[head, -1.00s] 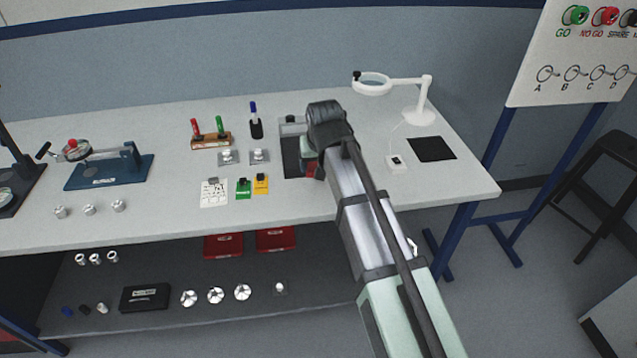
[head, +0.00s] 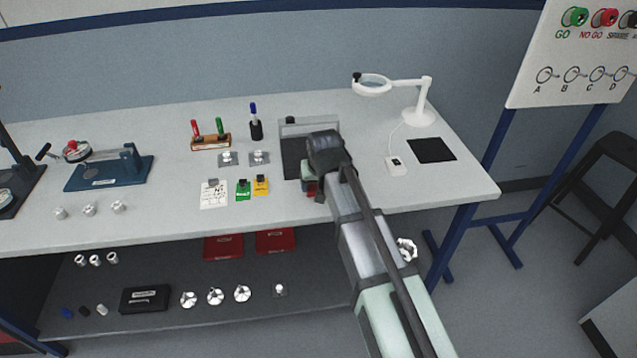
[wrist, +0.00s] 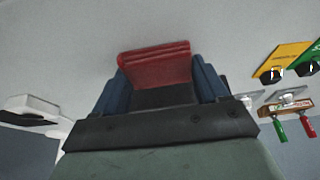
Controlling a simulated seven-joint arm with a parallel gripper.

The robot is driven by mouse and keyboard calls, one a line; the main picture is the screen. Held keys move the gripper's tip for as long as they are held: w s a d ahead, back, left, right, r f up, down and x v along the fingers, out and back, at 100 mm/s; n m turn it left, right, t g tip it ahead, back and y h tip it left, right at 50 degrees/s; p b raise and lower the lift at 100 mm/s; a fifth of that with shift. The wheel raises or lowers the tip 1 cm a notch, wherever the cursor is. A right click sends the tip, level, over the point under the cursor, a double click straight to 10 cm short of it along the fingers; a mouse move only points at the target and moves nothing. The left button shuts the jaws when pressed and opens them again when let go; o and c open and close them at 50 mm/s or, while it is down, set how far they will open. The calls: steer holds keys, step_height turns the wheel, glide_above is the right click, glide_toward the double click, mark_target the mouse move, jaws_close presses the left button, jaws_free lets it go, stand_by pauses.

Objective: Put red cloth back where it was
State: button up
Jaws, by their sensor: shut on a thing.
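The red cloth (wrist: 155,62) is folded and held between the blue fingers of my gripper (wrist: 157,84) in the wrist view. My gripper is shut on the cloth. My wrist and arm hide part of the cloth in the head view. I cannot tell whether the cloth touches the bench top.
A dark tray (head: 291,155) lies just behind my gripper. Green (head: 243,189) and yellow (head: 261,185) cards lie to its left, and a marker rack (head: 211,142) stands further back. A magnifier lamp (head: 416,116) and black mat (head: 432,149) are at right.

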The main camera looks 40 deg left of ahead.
steer(key=o, duration=1)
steer(key=shift+f, duration=0.1)
steer(key=v, duration=1.2)
